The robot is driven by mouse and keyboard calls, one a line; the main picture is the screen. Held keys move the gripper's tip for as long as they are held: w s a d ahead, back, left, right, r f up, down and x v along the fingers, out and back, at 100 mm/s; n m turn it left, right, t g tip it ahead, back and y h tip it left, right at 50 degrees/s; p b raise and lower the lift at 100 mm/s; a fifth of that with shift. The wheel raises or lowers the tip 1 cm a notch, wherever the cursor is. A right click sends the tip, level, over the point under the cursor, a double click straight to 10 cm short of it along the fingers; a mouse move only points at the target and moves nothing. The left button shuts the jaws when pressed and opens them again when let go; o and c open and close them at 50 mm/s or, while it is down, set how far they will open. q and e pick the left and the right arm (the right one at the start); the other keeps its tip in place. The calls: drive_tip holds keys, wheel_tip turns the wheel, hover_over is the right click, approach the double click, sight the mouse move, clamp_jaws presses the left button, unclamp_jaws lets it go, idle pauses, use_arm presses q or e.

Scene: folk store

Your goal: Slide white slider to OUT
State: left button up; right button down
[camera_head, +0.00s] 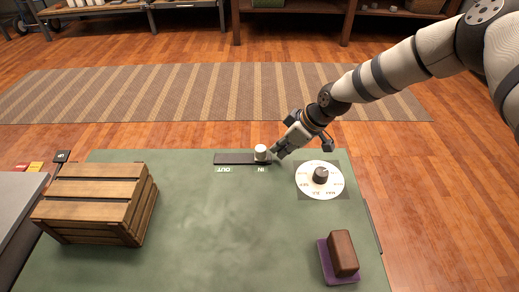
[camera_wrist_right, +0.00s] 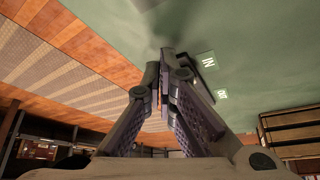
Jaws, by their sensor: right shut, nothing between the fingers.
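The white slider (camera_head: 260,152) is a short white knob standing at the right end of a dark track (camera_head: 233,158) on the green tabletop. The IN label (camera_head: 261,169) is in front of the knob, and the OUT label (camera_head: 223,169) is by the track's left end. My right gripper (camera_head: 276,152) is shut and empty, just right of the knob; I cannot tell whether it touches it. In the right wrist view its closed fingers (camera_wrist_right: 167,70) point toward the track by the IN label (camera_wrist_right: 209,62); I cannot make out the knob there. My left gripper is not in view.
A dial (camera_head: 320,175) on a white disc sits right of the track. A wooden crate (camera_head: 98,203) stands at the left. A brown block (camera_head: 343,253) on a purple base is at the front right. The tabletop's middle (camera_head: 220,220) is clear.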

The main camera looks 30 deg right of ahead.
sight(255, 154)
drive_tip(key=shift+w+a+b, duration=0.15)
drive_tip(key=shift+w+a, duration=0.5)
drive_tip(key=shift+a, duration=0.7)
drive_tip(key=shift+w+a+b, duration=0.15)
drive_tip(key=shift+w+a, duration=0.5)
drive_tip(key=shift+a, duration=0.75)
drive_tip(key=shift+w+a+b, duration=0.15)
drive_tip(key=shift+w+a, duration=0.5)
drive_tip(key=shift+a, duration=0.7)
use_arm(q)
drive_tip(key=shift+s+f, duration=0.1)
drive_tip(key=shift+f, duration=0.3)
use_arm(e)
drive_tip(key=shift+d, duration=0.2)
drive_tip(key=shift+s+d+r+p, duration=0.1)
drive_tip(key=shift+s+d+p, duration=0.3)
drive_tip(key=shift+d, duration=0.4)
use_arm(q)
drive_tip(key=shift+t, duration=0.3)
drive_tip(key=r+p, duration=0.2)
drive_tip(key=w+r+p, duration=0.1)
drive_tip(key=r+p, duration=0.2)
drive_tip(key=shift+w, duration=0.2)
use_arm(e)
wheel_tip(255, 154, up, 9)
